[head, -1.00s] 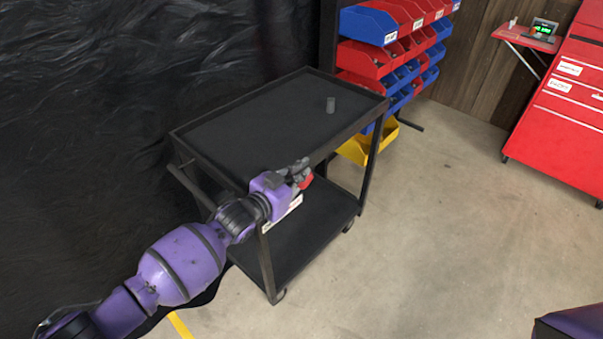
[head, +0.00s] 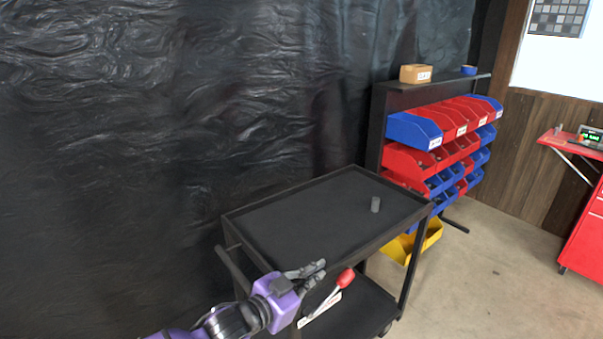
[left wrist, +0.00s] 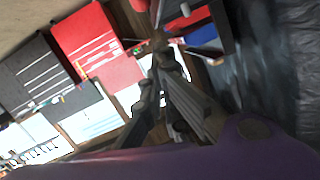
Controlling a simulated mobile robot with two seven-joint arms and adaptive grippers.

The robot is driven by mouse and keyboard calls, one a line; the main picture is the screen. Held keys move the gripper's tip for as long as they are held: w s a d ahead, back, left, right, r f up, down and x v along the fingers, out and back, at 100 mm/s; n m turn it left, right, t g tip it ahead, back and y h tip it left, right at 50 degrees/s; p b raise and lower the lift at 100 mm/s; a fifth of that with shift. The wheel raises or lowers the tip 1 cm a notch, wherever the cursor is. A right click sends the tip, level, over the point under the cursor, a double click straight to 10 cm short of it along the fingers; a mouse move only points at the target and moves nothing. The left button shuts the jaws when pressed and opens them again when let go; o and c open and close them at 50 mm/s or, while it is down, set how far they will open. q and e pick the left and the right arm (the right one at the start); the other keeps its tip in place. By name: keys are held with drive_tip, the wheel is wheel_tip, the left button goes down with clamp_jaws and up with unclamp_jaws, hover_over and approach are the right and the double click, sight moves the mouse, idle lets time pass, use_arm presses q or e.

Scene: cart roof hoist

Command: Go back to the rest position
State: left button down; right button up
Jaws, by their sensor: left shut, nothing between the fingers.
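My left gripper (head: 318,273) is purple with grey fingers and shows in the head view at the near side of the black cart (head: 285,222). Its fingers are shut with nothing between them. They point right, just left of a red-tipped lever (head: 346,277) beside a white label plate on the cart. A gap shows between the fingertips and the red knob. In the left wrist view, the dark fingers (left wrist: 162,72) reach up from the purple wrist. My right gripper is not in view.
A rack of red and blue bins (head: 415,131), with a yellow bin (head: 432,240) low down, stands behind right. A red cabinet (head: 585,240) is far right. Open floor (head: 500,275) lies between.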

use_arm(q)
drive_tip(key=s+a+f+n+y+p, duration=0.1)
drive_tip(key=s+a+f+n+y, duration=0.65)
drive_tip(key=s+a+f, duration=0.85)
drive_tip(key=s+a+f+n+g+y, duration=0.1)
drive_tip(key=s+a+f, duration=0.1)
drive_tip(key=s, duration=0.5)
drive_tip(key=s+a+f+n+y, duration=0.1)
drive_tip(key=s+a+f, duration=0.2)
drive_tip(key=s, duration=0.5)
drive_tip(key=s+a+f+n+g+y, duration=0.1)
drive_tip(key=s+a+f+n, duration=0.1)
drive_tip(key=s, duration=0.5)
wheel_tip(320, 180, down, 3)
drive_tip(key=shift+s+a+r+g+y, duration=0.1)
drive_tip(key=shift+s+a+g+y, duration=0.25)
drive_tip(key=shift+a, duration=0.25)
